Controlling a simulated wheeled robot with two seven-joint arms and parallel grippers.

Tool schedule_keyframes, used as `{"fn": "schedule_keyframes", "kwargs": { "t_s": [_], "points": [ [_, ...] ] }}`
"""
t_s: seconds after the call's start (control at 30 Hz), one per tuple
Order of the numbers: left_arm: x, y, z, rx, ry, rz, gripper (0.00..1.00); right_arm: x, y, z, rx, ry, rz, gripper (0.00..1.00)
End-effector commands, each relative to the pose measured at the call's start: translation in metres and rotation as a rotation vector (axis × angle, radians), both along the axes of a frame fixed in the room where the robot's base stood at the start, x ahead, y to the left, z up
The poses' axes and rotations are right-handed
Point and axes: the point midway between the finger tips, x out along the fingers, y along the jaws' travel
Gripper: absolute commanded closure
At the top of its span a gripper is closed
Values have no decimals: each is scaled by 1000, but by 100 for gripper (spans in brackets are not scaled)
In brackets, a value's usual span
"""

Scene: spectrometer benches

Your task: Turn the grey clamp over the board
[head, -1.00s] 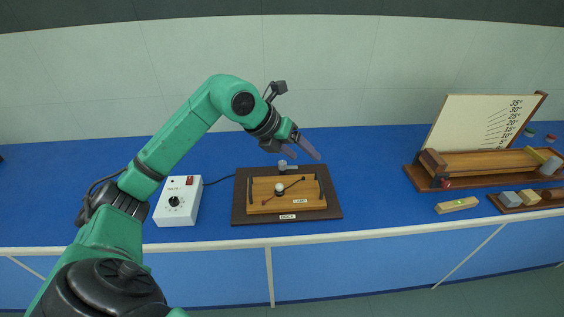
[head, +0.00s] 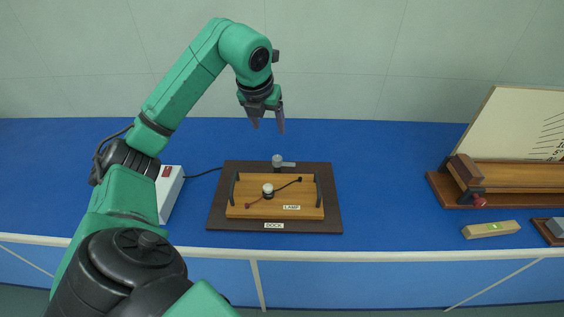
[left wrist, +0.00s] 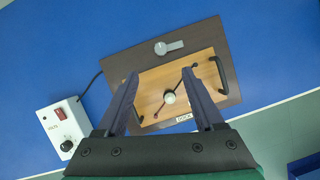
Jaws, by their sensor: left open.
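The grey clamp (head: 277,161) is a round knob with a flat lever, on the dark dock plate (head: 216,213) behind the wooden lamp board (head: 240,207). Its lever points right, along the board's back edge and not over the board. It also shows in the left wrist view (left wrist: 169,47), clear of my fingers. The board sits on the dock and carries a white lamp (head: 268,190) and two black handles. My left gripper (head: 268,129) is open and empty, in the air above the clamp, fingers pointing down. My right gripper is not in view.
A white supply box (left wrist: 63,127) with a red switch stands left of the dock, its cable running towards the dock. At right are a wooden ramp (head: 515,174) with an angle-scale panel and a spirit level (head: 491,229). The blue bench between is clear.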

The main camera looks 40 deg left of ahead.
Motion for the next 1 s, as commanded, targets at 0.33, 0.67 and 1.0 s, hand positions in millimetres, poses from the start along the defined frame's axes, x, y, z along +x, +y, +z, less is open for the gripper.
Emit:
{"fn": "schedule_keyframes", "kwargs": {
  "t_s": [0.33,0.67,1.0],
  "points": [
    [6,1,-40,-3,4,-2,31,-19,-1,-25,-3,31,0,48],
    [36,13,-117,-7,5,0,31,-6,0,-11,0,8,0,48],
    [52,21,-159,0,0,-1,31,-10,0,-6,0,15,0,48]
  ]
}}
